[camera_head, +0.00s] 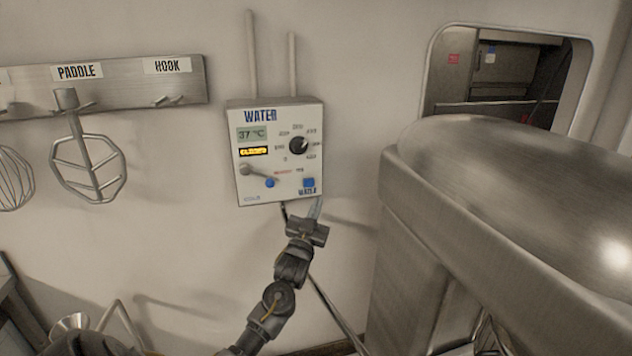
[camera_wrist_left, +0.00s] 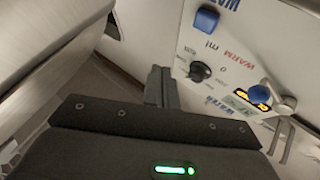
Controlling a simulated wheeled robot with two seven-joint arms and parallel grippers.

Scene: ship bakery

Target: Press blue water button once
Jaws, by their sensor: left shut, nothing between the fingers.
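The water panel (camera_head: 259,186) is a white box on the wall with a display, a dial and a lever. The square blue water button (camera_head: 309,183) is at its lower right, above a small label. In the left wrist view the button (camera_wrist_left: 206,19) shows near the top, right of the fingers. My left gripper (camera_head: 316,210) is shut and empty, with its fingertips just below the button in the head view. In the left wrist view its shut fingers (camera_wrist_left: 158,87) point toward the panel, and a gap shows between them and the button. My right gripper is not in view.
A large metal mixer (camera_head: 520,210) stands close on the right. A rack (camera_head: 120,84) with a hanging paddle (camera_head: 88,165) and a whisk (camera_head: 14,180) is on the wall at left. A round blue knob (camera_head: 270,183) sits on the panel's lower left. Pipes run above the panel.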

